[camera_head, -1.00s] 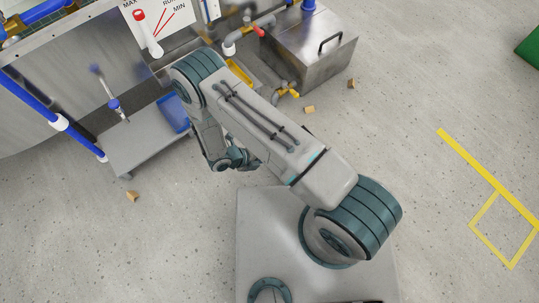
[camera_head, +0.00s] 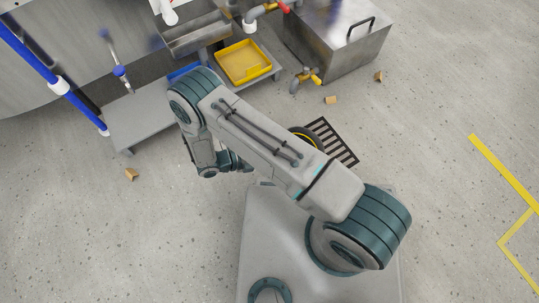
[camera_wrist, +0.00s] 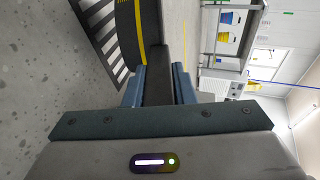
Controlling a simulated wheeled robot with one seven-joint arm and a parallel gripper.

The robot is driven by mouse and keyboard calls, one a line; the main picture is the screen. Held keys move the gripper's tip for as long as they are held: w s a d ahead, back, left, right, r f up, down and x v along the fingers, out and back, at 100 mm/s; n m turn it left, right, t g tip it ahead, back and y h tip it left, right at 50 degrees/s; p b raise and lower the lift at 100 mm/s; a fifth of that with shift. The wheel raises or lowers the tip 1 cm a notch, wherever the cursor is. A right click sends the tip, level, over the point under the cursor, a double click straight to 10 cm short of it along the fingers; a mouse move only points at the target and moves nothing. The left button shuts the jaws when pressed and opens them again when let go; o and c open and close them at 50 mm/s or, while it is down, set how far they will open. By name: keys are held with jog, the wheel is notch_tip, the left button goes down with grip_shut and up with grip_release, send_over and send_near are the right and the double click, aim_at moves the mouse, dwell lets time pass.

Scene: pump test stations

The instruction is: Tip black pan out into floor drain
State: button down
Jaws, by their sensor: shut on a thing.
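The black pan (camera_head: 303,131) shows in the head view as a dark curved edge with a yellow line, mostly hidden behind my arm. In the wrist view the pan (camera_wrist: 128,28) is beyond my fingertips, against the drain's slats. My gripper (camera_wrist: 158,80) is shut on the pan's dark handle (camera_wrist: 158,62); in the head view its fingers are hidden. The floor drain (camera_head: 337,143) is a dark slatted grate beside my arm, partly covered by the pan and arm. It also shows in the wrist view (camera_wrist: 101,22). I cannot tell the pan's tilt or what it contains.
A yellow tray (camera_head: 243,63) and a blue tray (camera_head: 184,72) are on a low grey shelf (camera_head: 150,112). A metal box (camera_head: 335,45) with a handle stands behind the drain. Small tan blocks (camera_head: 330,100) lie on the floor. The floor at right is largely clear.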

jog(key=shift+s+a+f+h, duration=0.1)
jog(key=shift+a+f+h, duration=0.15)
jog(key=shift+f, duration=0.2)
jog(key=shift+s+a+f+h, duration=0.1)
jog(key=shift+f+h, duration=0.15)
jog(key=shift+f, duration=0.2)
jog(key=shift+s+a+f+t+h, duration=0.15)
jog(key=shift+f+t+h, duration=0.4)
jog(key=shift+f, duration=0.9)
jog(key=shift+w+a+f+t+h, duration=0.1)
jog(key=shift+f+t+h, duration=0.15)
jog(key=shift+f+h, duration=0.9)
jog(key=shift+f+y, duration=0.25)
jog(key=shift+y, duration=0.05)
